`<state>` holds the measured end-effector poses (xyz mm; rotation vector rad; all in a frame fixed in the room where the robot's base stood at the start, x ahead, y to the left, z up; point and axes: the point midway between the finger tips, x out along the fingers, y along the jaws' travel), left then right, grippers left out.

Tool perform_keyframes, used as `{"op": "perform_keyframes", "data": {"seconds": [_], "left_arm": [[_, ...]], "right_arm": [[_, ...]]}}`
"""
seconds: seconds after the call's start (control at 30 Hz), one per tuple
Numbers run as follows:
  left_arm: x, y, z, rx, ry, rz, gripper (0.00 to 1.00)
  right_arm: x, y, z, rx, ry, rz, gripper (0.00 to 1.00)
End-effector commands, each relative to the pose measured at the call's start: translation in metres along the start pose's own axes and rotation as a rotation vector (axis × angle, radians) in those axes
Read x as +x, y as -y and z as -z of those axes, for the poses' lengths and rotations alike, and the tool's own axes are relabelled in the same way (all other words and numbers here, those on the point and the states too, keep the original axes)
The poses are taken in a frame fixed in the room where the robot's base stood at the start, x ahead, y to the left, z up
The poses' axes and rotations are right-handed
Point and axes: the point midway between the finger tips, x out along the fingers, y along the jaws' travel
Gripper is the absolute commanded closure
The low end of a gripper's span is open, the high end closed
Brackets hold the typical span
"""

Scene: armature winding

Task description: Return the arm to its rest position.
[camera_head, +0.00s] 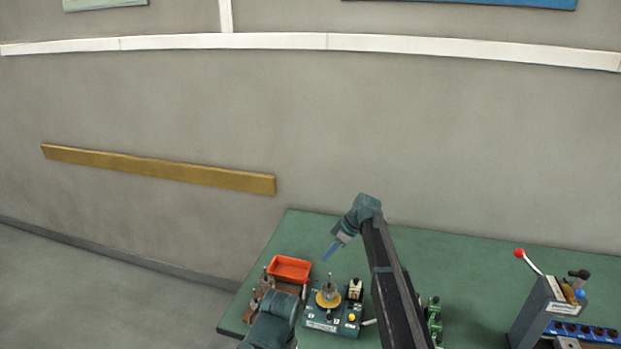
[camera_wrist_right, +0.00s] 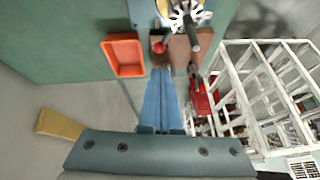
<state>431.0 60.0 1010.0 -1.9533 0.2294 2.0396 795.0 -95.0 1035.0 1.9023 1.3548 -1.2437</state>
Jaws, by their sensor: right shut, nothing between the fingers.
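My right arm rises from the bottom of the head view over the green table. Its right gripper (camera_head: 331,254) points down and to the left, above the table, apart from the things on it. In the right wrist view, the blue fingers of the gripper (camera_wrist_right: 162,72) lie together, shut with nothing between them. A teal rounded part (camera_head: 271,318), seemingly of my left arm, shows at the bottom of the head view. The left gripper itself does not show.
The green table (camera_head: 470,262) carries an orange tray (camera_head: 289,269), a winding fixture (camera_head: 327,296) with a yellow button, and a lever device (camera_head: 539,300) with a red knob at the right. A white rack (camera_wrist_right: 262,85) shows in the wrist view. The table's back middle is clear.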

Motion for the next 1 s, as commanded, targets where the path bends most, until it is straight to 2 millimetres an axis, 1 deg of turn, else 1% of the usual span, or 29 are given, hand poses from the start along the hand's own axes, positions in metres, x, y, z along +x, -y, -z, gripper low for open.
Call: {"op": "perform_keyframes", "data": {"seconds": [0.03,0.07,0.1,0.17,0.2,0.27,0.3,0.37,0.4,0.5,0.6,0.7,0.8,1.0], "left_arm": [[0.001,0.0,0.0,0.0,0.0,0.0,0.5],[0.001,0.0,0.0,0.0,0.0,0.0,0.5],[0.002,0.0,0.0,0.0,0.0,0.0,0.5],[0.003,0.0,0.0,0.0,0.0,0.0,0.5],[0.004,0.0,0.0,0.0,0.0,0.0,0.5],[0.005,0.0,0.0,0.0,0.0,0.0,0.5],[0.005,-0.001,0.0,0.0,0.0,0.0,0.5],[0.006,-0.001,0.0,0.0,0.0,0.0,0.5],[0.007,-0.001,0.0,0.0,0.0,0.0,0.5],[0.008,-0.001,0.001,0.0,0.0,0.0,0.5],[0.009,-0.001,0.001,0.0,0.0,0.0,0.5],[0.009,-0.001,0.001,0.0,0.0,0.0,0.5],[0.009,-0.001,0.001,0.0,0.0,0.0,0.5],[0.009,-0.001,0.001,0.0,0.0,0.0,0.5]], "right_arm": [[0.005,0.025,-0.003,0.025,0.024,0.006,1.0],[0.009,0.041,-0.005,0.049,0.045,0.007,1.0],[0.013,0.065,-0.009,0.092,0.079,0.008,1.0],[0.021,0.106,-0.018,0.169,0.141,0.0,1.0],[0.025,0.135,-0.026,0.226,0.186,-0.012,1.0],[0.029,0.177,-0.04,0.313,0.253,-0.038,1.0],[0.03,0.202,-0.05,0.372,0.294,-0.063,1.0],[0.03,0.238,-0.065,0.455,0.352,-0.107,1.0],[0.029,0.258,-0.076,0.509,0.385,-0.141,1.0],[0.024,0.3,-0.1,0.624,0.447,-0.226,1.0],[0.018,0.327,-0.118,0.707,0.483,-0.3,1.0],[0.014,0.341,-0.128,0.76,0.499,-0.348,1.0],[0.013,0.344,-0.132,0.783,0.505,-0.37,1.0],[0.013,0.343,-0.131,0.789,0.505,-0.373,1.0]]}}
